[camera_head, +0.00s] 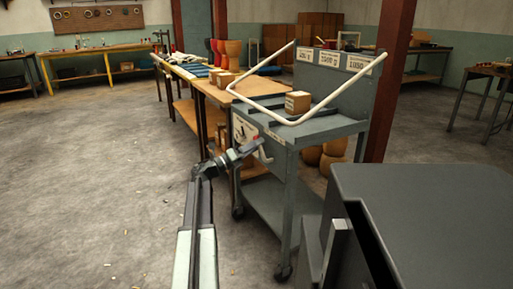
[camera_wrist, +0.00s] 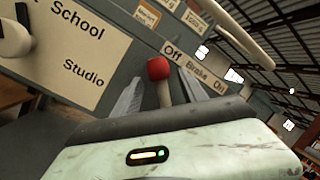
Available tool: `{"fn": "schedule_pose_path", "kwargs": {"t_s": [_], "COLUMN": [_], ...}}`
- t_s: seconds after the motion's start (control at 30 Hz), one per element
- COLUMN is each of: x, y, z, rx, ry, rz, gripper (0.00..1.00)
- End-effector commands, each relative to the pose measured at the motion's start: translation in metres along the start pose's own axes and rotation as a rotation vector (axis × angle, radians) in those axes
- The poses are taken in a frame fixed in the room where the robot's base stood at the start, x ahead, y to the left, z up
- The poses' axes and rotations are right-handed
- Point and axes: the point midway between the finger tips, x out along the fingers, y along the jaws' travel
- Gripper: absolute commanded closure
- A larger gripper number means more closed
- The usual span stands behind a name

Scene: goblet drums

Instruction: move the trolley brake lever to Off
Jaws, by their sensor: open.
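The brake lever (camera_wrist: 163,92) has a red ball knob (camera_wrist: 158,68) on a pale stem in the wrist view. It stands out from the grey trolley's end panel, below a tilted "Off Brake On" label (camera_wrist: 195,68). The knob appears nearest the Off end, but the slanted view leaves its exact setting unsure. My gripper (camera_wrist: 159,77) is open, with one finger on each side of the lever. I cannot tell whether either finger touches it. The lever's base is hidden behind my gripper body. In the head view my gripper (camera_head: 256,149) is at the trolley's (camera_head: 320,128) near end.
The trolley has a white tubular handle (camera_head: 335,103) and a small box (camera_head: 298,102) on top. A "School Studio" sign (camera_wrist: 75,45) is left of the lever. A long bench (camera_head: 208,90) stands behind. A red post (camera_head: 390,70) is beside the trolley. Floor at left is clear.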

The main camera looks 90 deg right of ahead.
Motion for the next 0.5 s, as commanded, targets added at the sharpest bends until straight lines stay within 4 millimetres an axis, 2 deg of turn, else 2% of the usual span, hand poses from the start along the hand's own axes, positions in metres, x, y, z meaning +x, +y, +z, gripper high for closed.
{"fn": "schedule_pose_path", "kwargs": {"t_s": [0.17, 0.4, 0.5], "x": [-0.018, -0.065, -0.075], "y": [0.001, 0.002, 0.001], "z": [-0.002, -0.003, -0.002], "rx": [0.000, 0.001, 0.000], "ry": [-0.001, -0.002, -0.001], "rz": [0.001, 0.002, 0.001], "gripper": [0.50, 0.50, 0.50]}}
